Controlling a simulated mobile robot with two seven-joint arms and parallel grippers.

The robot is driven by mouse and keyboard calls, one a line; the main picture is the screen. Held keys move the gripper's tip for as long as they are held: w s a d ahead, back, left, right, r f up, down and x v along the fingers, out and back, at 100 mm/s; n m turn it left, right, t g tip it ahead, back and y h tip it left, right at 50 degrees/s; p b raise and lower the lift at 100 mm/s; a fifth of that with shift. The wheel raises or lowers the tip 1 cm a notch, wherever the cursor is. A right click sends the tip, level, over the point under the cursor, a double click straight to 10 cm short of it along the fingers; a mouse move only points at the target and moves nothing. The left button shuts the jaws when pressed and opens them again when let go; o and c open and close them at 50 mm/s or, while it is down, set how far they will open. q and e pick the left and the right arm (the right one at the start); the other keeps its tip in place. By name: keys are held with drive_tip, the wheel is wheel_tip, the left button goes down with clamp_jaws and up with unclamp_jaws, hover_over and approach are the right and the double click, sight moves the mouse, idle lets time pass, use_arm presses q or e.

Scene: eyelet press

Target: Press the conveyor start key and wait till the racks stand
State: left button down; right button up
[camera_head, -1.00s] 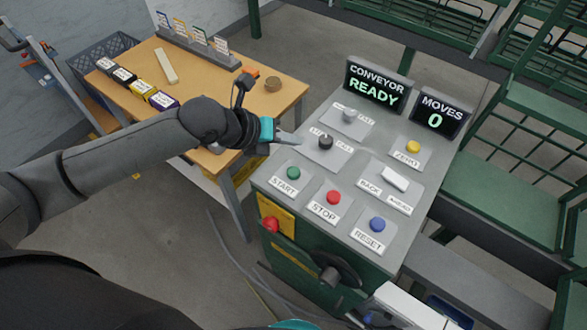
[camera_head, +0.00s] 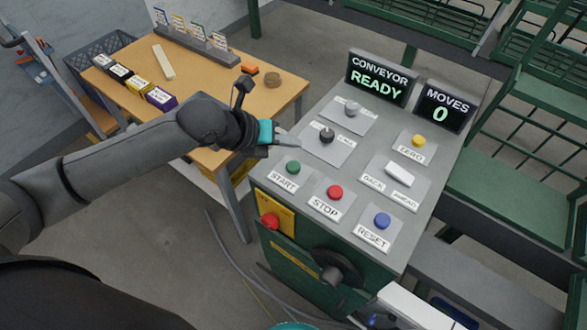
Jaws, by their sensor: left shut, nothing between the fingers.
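The grey control panel (camera_head: 300,215) stands in the middle of the head view. Its green START key (camera_head: 293,167) is at the panel's left side, with the red STOP key (camera_head: 335,192) and blue RESET key (camera_head: 382,220) to its right. The conveyor display (camera_head: 378,78) reads CONVEYOR READY, and the moves display (camera_head: 444,106) reads 0. My left gripper (camera_head: 294,141) is shut and empty, above the panel's left edge, a little beyond the START key and apart from it. My right gripper is not in view. Green racks (camera_head: 500,170) stand at the right.
A black knob (camera_head: 327,136), a grey knob (camera_head: 351,109), a yellow ZERO key (camera_head: 418,141) and a white BACK/AHEAD switch (camera_head: 400,174) are on the panel. A red button (camera_head: 270,221) is on its front. A wooden table (camera_head: 200,80) with small boxes stands at the left.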

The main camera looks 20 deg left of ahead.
use_arm(q)
drive_tip(key=b, duration=0.3)
hover_over(290, 169)
wheel_tip(290, 169, down, 4)
drive_tip(key=shift+f, duration=0.6)
idle(1.3)
drive_tip(key=shift+f+b, duration=0.4)
